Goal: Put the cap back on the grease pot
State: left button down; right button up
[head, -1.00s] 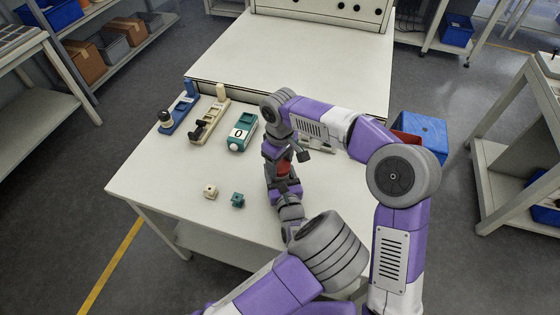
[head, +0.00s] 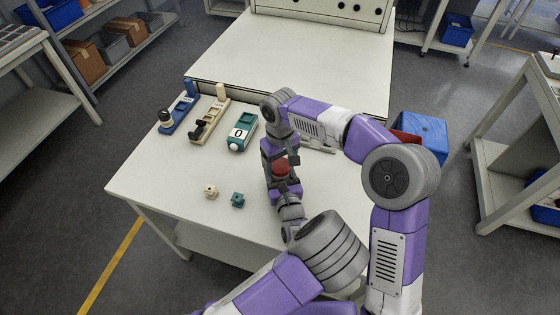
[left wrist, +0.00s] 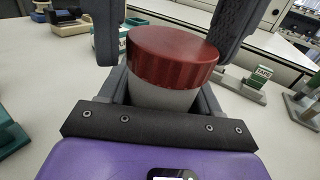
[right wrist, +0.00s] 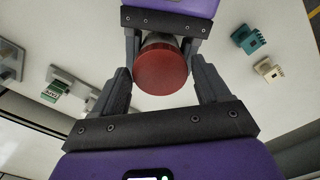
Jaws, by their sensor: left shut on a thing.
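The grease pot (left wrist: 165,97) has a pale grey body and is held upright between my left gripper's fingers. The red cap (left wrist: 172,58) sits on top of the pot; whether it is fully seated I cannot tell. The cap also shows in the head view (head: 281,169) and from above in the right wrist view (right wrist: 160,70). My left gripper (head: 284,187) is shut on the pot. My right gripper (right wrist: 163,78) is open, its fingers on either side of the cap with a gap at each side. The pot body is mostly hidden in the head view.
A blue fixture (head: 178,113), a cream fixture (head: 208,122) and a teal fixture (head: 240,134) stand at the table's left. A cream block (head: 210,191) and a teal block (head: 237,200) lie near the front. A blue bin (head: 425,135) is at the right. The back table is clear.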

jog(key=shift+o, duration=0.6)
jog(key=shift+r, duration=0.1)
jog(key=shift+r, duration=2.2)
jog(key=shift+c, duration=0.2)
jog(key=shift+a+r+n, duration=0.1)
jog(key=shift+r+n, duration=0.55)
jog(key=shift+n, duration=0.05)
jog(key=shift+r+n, duration=1)
jog(key=shift+r, duration=0.05)
jog(key=shift+f, duration=4)
